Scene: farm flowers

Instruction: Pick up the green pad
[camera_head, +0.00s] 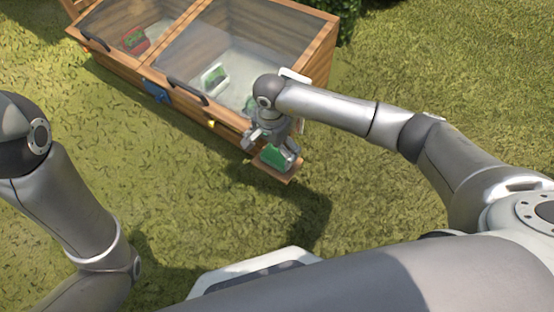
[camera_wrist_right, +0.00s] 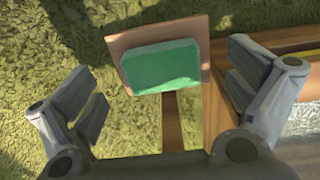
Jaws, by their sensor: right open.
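The green pad (camera_wrist_right: 160,66) is a rounded rectangular block lying on a small wooden shelf (camera_wrist_right: 117,43). In the head view the pad (camera_head: 273,157) sits on this shelf at the near right corner of the wooden planter box. My right gripper (camera_head: 268,145) is just above the pad, partly covering it in the head view. In the right wrist view my right gripper (camera_wrist_right: 168,105) is open, with one finger on each side of the pad and clear space between. My left arm shows at the left, but its gripper is out of view.
The wooden box (camera_head: 118,72) has clear lids with dark handles (camera_head: 188,92). A green-and-white item (camera_head: 213,78) and a red-and-green item (camera_head: 133,40) show through the lids. A blue piece (camera_head: 156,90) is on the front wall. Open grass surrounds the box.

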